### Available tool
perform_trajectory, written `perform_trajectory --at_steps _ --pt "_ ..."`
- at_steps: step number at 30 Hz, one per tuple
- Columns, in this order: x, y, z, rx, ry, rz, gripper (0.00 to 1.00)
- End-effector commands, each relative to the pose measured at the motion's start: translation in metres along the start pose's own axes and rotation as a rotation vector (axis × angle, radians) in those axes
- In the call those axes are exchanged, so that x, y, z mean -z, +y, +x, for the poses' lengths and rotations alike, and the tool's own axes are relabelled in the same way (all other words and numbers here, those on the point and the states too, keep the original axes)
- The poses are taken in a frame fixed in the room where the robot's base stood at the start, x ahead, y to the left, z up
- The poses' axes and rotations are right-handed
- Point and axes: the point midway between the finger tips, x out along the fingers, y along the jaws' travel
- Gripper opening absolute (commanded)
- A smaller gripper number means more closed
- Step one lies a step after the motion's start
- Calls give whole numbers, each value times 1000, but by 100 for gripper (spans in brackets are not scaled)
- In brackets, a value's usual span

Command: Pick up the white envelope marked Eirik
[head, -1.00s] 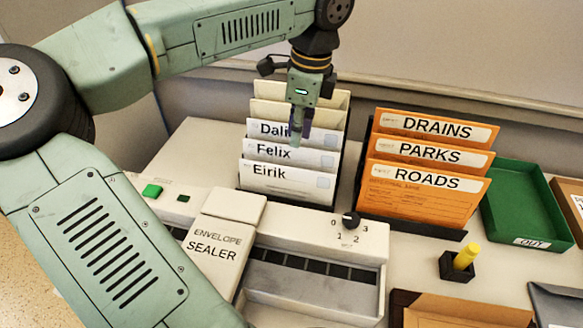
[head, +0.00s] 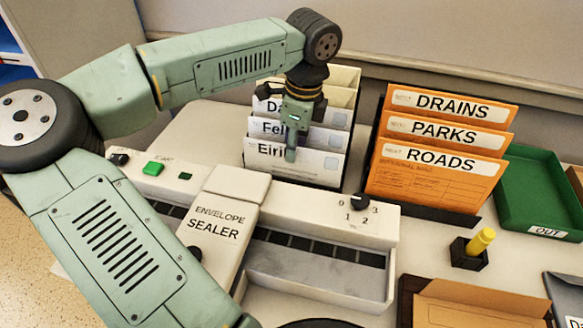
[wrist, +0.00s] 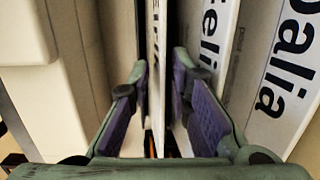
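The white envelope marked Eirik (head: 318,170) stands at the front of a rack, ahead of the Felix envelope (head: 270,127) and the Dalia envelope (head: 333,112). My gripper (head: 290,155) is down at the top of the Eirik envelope in the head view and hides part of its label. In the wrist view the Eirik envelope (wrist: 155,60) shows nearly edge-on between the two purple finger pads of my gripper (wrist: 160,105). The pads are apart, one on each side of it, and the Felix envelope (wrist: 212,40) lies beyond the right finger. The fingers look open.
The envelope sealer (head: 215,222) stands just in front of the rack. Orange folders marked Drains, Parks and Roads (head: 430,175) stand to the right, then a green Out tray (head: 535,195). A yellow stamp or marker (head: 481,241) stands in a black holder.

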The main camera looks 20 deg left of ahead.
Motion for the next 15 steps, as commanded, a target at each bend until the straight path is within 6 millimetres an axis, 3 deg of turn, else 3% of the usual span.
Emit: perform_trajectory --at_steps 3,11,15 --pt "0 0 -1 0 0 0 18" --pt "0 0 -1 0 0 0 1" --pt "0 0 -1 0 0 0 0"
